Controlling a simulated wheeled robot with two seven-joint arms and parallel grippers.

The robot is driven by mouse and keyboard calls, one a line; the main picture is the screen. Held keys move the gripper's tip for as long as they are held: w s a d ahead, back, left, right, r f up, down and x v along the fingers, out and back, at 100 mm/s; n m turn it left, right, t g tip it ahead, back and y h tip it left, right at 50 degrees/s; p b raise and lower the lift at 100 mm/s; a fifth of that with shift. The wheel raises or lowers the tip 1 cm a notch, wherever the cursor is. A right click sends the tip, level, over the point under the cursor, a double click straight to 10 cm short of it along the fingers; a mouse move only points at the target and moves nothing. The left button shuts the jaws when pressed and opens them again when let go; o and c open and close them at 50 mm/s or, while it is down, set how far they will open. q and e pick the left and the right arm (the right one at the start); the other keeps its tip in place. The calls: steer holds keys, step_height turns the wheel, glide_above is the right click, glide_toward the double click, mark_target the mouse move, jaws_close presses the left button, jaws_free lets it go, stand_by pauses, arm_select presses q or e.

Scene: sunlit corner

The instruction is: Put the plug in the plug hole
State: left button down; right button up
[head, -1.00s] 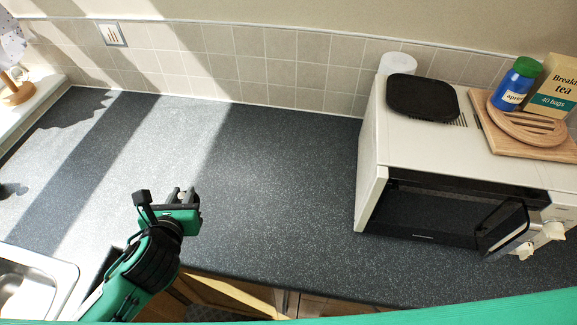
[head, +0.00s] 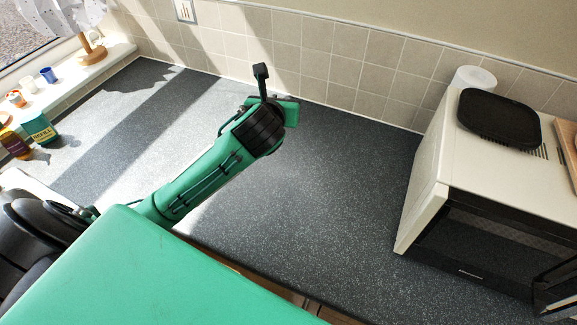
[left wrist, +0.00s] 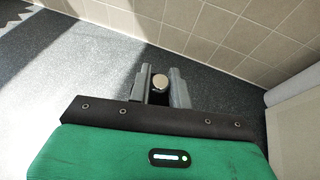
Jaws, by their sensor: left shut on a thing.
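My left gripper (head: 285,104) is over the dark worktop, towards the tiled wall. In the head view its own body hides its fingers. In the left wrist view the two grey fingers (left wrist: 160,88) are shut on a small round thing with a pale metallic top, which looks like the plug (left wrist: 159,82). Dark shows below that top. The plug does not show in the head view. A sliver of the pale sink edge (head: 24,184) shows at the far left, partly behind my arm. The plug hole is not in view. My right gripper is not in view.
A white microwave (head: 445,150) with a black tray (head: 499,118) on top stands at the right. Small jars and a green box (head: 39,129) stand near the window at the left. The middle of the worktop (head: 300,200) is clear.

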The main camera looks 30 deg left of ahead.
mark_target(281, 164)
arm_select(q)
step_height(281, 164, down, 20)
steer(key=shift+r, duration=0.25)
stand_by(0.3)
steer(key=c, duration=1.7)
jaws_free()
steer(key=shift+f, duration=0.15)
steer(key=o, duration=0.4)
